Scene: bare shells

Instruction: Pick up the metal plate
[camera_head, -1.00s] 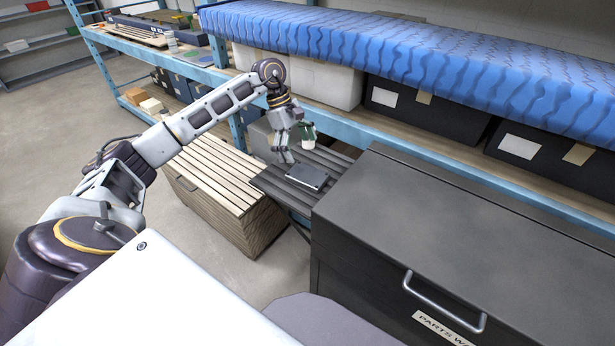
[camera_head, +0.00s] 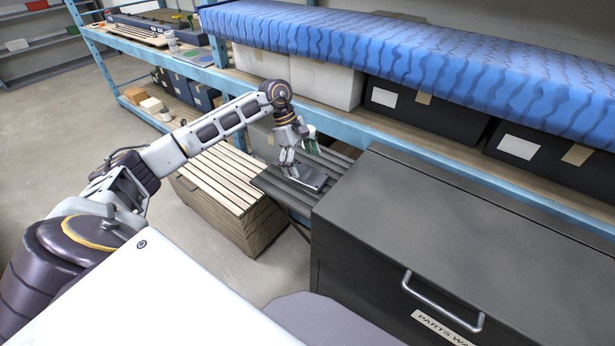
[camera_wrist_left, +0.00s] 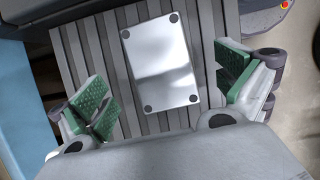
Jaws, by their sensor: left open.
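The metal plate (camera_wrist_left: 160,62) is a shiny rectangle with dark dots at its corners. It lies flat on a dark slatted surface (camera_wrist_left: 87,50). In the head view the plate (camera_head: 314,181) is beside the dark cabinet, partly behind my gripper. My left gripper (camera_head: 290,171) points down over the plate's left end. In the left wrist view its green-padded fingers (camera_wrist_left: 165,95) are wide apart, one on each side of the plate and clear of it. Nothing is between the pads except the plate lying beyond. My right gripper is not in view.
A dark cabinet (camera_head: 440,240) with a metal handle stands close on the right. A slatted wooden crate (camera_head: 215,185) stands on the left. Behind is a blue-framed shelf (camera_head: 400,145) with boxes and a blue mattress-like pad (camera_head: 420,55). Floor is open at the left.

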